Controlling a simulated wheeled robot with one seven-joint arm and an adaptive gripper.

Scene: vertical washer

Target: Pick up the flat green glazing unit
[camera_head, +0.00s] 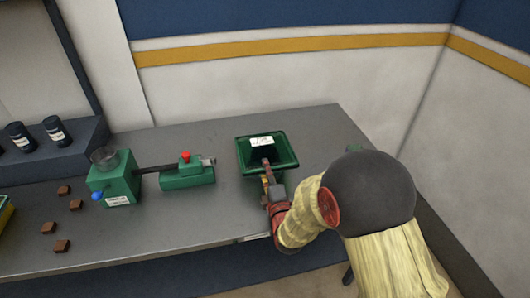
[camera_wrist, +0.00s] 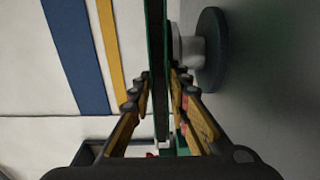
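The flat green glazing unit (camera_head: 283,142) is a green-framed panel with a dark middle and a white label, at the right part of the table. The wrist view shows it edge-on as a thin dark green strip (camera_wrist: 158,70). It lies roughly level, close to a round dark base with a white post (camera_wrist: 210,48) on its table side. My gripper (camera_head: 267,178) is at its front edge. In the wrist view my gripper (camera_wrist: 160,82) has one finger on each face, drawn close in against the panel. Whether the unit touches its support is hidden.
The grey table (camera_head: 225,215) also holds a green device with a clear cup (camera_head: 115,178) and a green block with a red knob (camera_head: 187,172), left of the unit. Several brown blocks (camera_head: 62,245) lie farther left. The wall (camera_head: 390,95) stands behind and right.

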